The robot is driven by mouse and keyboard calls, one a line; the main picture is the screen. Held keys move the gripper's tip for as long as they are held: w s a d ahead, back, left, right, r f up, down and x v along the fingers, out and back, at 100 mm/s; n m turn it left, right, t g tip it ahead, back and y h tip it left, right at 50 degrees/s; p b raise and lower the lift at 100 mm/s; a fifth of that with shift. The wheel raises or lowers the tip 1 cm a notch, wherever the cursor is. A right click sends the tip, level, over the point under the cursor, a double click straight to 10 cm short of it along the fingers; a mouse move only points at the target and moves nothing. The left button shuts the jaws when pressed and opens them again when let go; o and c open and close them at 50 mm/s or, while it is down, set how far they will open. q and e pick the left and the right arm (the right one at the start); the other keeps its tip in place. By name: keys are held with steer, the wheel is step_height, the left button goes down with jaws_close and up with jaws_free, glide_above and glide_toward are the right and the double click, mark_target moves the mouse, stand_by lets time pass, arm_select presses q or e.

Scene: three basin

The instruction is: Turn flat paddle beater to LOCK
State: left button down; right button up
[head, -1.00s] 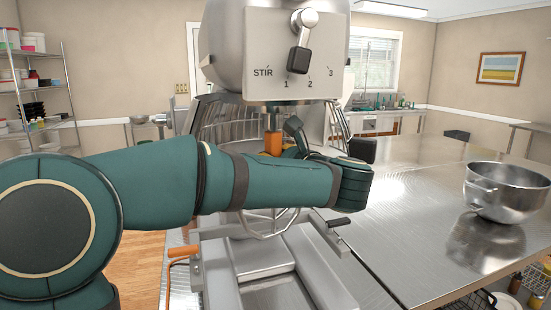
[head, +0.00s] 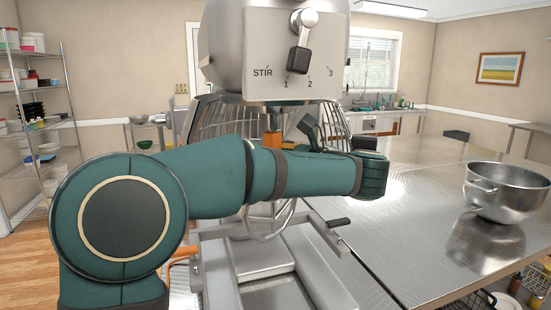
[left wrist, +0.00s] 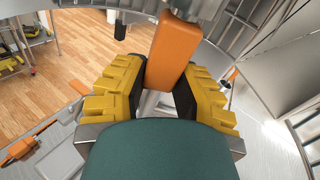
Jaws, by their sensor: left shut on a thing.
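The flat paddle beater hangs upright under the mixer head (head: 270,60). Its orange upper part (head: 272,139) shows just below the head, and its pale metal frame (head: 268,222) shows below my left forearm. In the left wrist view the orange part (left wrist: 176,45) stands between the black pads of my left gripper (left wrist: 160,85), which is shut on it. In the head view my left arm crosses in front of the beater and hides its middle and most of the gripper. Any LOCK marking is not visible. My right gripper is not in view.
A wire bowl guard (head: 215,122) curves behind the beater. Below are the mixer's bowl arms with a black-gripped handle (head: 339,222). A steel table (head: 410,245) with a metal bowl (head: 507,190) is at the right. A shelf rack (head: 40,130) stands far left.

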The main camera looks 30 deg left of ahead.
arm_select(q)
steer(key=shift+r, duration=0.7)
steer(key=shift+n+g+y, duration=0.3)
steer(key=shift+n+g, duration=0.3)
steer(key=shift+g, duration=0.1)
steer(key=c, duration=1)
jaws_free()
steer(key=shift+s+a, duration=0.15)
steer(key=shift+o, duration=1.3)
steer(key=shift+d, duration=0.25)
steer(key=shift+f, duration=0.25)
steer(key=d, duration=0.7)
steer(key=shift+s+d+r, duration=0.25)
steer(key=shift+s+r, duration=0.05)
steer(key=shift+r, duration=0.05)
